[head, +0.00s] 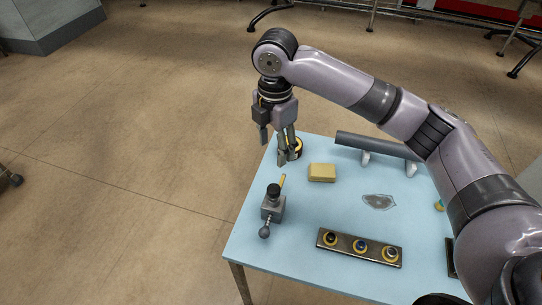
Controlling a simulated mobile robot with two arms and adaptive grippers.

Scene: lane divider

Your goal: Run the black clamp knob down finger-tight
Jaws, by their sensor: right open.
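The black clamp knob (273,189) sits upright on top of a small grey clamp block (273,209) near the left edge of the light blue table. A grey ball-ended handle (264,231) sticks out at the front of the block, and a thin yellow strip (283,182) shows just behind the knob. My right gripper (273,148) points down beyond the knob in the picture, over the table's far left corner. Its fingers are apart with nothing between them, and it is clear of the knob. My left gripper is not in view.
A black and yellow ring-like item (296,147) is partly hidden behind my right fingers. A yellow block (322,172), a grey tube (376,145) on white supports, a clear flat patch (379,202) and a dark three-knob panel (359,247) occupy the blue table (300,210).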

